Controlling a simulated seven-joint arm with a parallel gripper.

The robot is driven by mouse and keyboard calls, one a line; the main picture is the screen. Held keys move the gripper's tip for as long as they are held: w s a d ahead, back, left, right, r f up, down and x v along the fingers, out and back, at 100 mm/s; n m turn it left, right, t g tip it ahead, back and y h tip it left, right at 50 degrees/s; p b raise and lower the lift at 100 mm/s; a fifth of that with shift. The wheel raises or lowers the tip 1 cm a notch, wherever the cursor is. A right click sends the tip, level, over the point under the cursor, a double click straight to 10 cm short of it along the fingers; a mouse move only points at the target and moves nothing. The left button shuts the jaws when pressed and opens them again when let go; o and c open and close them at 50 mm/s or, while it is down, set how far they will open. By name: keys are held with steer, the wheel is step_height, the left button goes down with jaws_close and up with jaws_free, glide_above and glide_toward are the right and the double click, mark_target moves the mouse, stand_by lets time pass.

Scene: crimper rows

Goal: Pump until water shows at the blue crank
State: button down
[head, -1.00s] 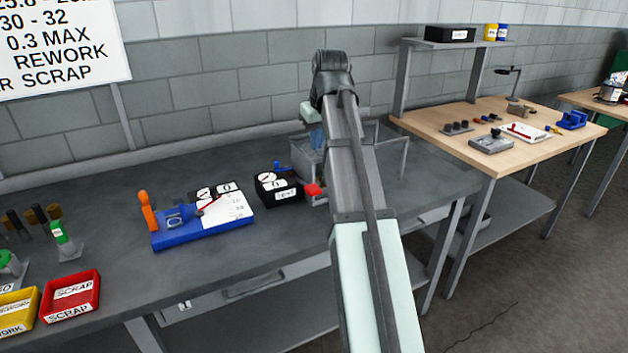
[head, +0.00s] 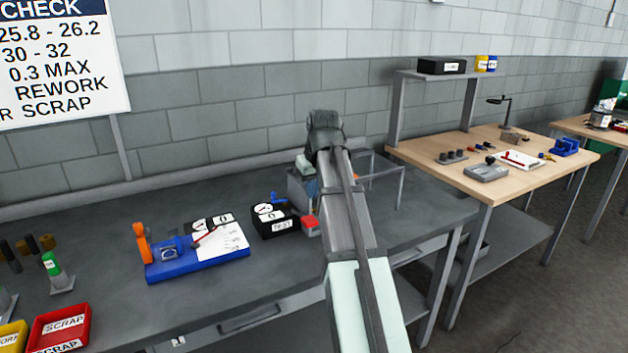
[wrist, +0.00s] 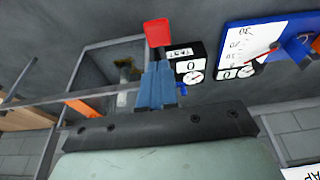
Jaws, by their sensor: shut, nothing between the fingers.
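The test pump is a grey open-topped tank (head: 296,192) on the bench, mostly behind my arm; its inside shows in the wrist view (wrist: 98,62). Its red handle end (head: 311,222) sticks out at the front, and in the wrist view the red end (wrist: 157,33) lies just beyond my fingertips. The blue crank (head: 279,198) is behind the black TEST box; only a bit of blue shows beside my fingers in the wrist view. I cannot make out water at it. My gripper (wrist: 157,66) is shut and empty, above the tank and apart from the red end.
The black TEST box (head: 281,225) with dial gauges stands left of the tank. A blue gauge fixture (head: 185,267) and a red scrap bin (head: 60,325) lie further left. A wooden table (head: 450,178) stands at right.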

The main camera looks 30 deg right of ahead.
mark_target(312, 223)
steer(key=shift+s+x, duration=0.2)
steer(key=shift+x, duration=1.1)
steer(key=shift+s+x, duration=0.2)
steer(key=shift+x, duration=1.1)
steer(key=shift+s+x, duration=0.2)
steer(key=shift+x, duration=1.1)
steer(key=shift+f, duration=0.15)
steer(key=shift+s+f, duration=0.35)
steer(key=shift+f, duration=0.1)
steer(key=shift+s+f+t, duration=0.35)
steer(key=shift+f+t, duration=0.35)
steer(key=shift+f, duration=0.05)
steer(key=shift+s+f, duration=0.15)
steer(key=shift+f, duration=1.25)
steer(key=shift+s+f, duration=0.15)
steer(key=shift+f, duration=1.2)
steer(key=shift+s+f, duration=0.1)
steer(key=s+f+v, duration=0.1)
steer(key=s+v, duration=0.2)
steer(key=v, duration=1)
